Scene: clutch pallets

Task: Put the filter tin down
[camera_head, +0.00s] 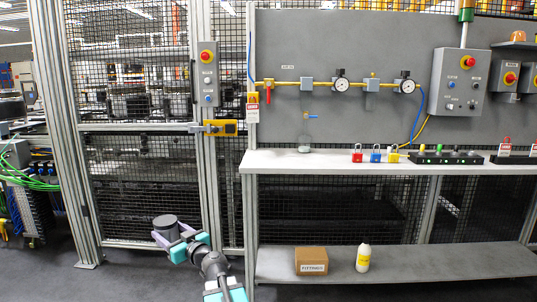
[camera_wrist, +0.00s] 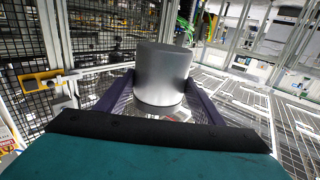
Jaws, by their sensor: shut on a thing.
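The filter tin is a dark grey cylinder (camera_head: 165,223) at the lower left of the head view, held at the end of my arm. In the wrist view the tin (camera_wrist: 163,75) looks smooth and silvery grey. My gripper (camera_head: 170,236) is shut on the tin, with a finger along each side of it. The fingers also show in the wrist view (camera_wrist: 160,98). The tin is in front of the mesh fence and left of the shelf bench. I cannot tell how high above the floor it is.
The grey bench top (camera_head: 330,161) holds a clear jar (camera_head: 304,148), several coloured padlocks (camera_head: 375,156) and a black strip (camera_head: 450,158). The lower shelf (camera_head: 420,262) carries a cardboard box (camera_head: 311,261) and a white bottle (camera_head: 363,258). A mesh fence (camera_head: 140,190) stands behind my gripper.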

